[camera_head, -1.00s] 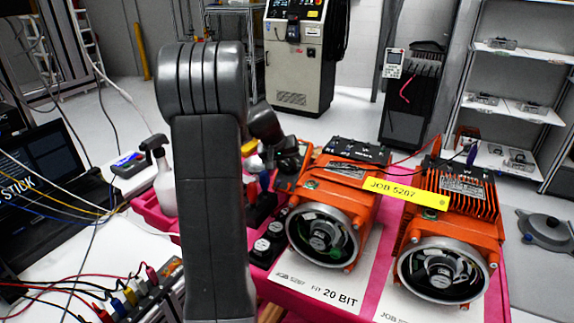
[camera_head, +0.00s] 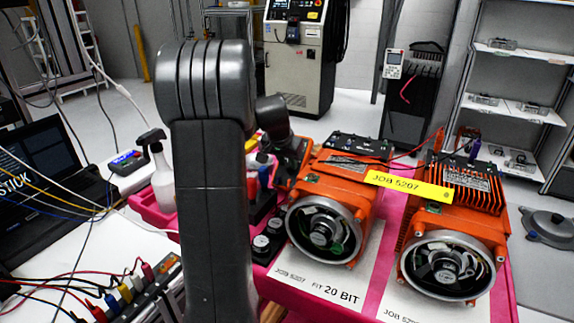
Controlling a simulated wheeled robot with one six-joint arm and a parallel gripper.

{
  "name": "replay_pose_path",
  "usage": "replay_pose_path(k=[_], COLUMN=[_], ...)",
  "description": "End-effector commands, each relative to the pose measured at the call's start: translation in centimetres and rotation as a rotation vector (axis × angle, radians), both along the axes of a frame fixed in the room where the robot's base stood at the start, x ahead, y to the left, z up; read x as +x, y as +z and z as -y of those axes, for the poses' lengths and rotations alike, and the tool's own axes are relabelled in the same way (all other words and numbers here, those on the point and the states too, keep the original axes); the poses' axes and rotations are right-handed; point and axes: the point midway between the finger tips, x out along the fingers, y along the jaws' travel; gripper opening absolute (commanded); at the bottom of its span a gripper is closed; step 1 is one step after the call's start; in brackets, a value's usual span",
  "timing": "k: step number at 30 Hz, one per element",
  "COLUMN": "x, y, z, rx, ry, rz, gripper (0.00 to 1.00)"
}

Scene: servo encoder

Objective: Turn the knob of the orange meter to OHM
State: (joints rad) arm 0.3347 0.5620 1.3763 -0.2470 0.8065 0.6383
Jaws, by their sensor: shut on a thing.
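My arm rises through the middle of the view and bends over at its top. My gripper (camera_head: 290,156) is small and dark beyond it, low beside the left orange servo motor. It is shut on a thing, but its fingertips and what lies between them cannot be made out. I cannot pick out an orange meter, its knob or an OHM mark for certain. A small orange patch (camera_head: 284,186) shows just below the gripper, and I cannot tell whether it belongs to a meter or to the motor.
Two orange servo motors (camera_head: 345,195) (camera_head: 455,225) stand on the pink bench (camera_head: 375,270), with a yellow JOB 5207 tag (camera_head: 410,187) between them. A spray bottle (camera_head: 160,175) and a laptop (camera_head: 50,165) are left. Cables and a terminal strip (camera_head: 130,290) lie front left.

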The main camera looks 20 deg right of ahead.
Motion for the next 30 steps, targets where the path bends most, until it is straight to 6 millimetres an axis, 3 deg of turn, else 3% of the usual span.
replay_pose_path(k=[18, 30], x=[-0.17, -0.20], y=[-0.15, -0.06], z=[0.16, 0.13], rx=[0.271, 0.386], ry=[-0.428, -0.609], rz=[0.276, 0.391], gripper=[0.06, 0.06])
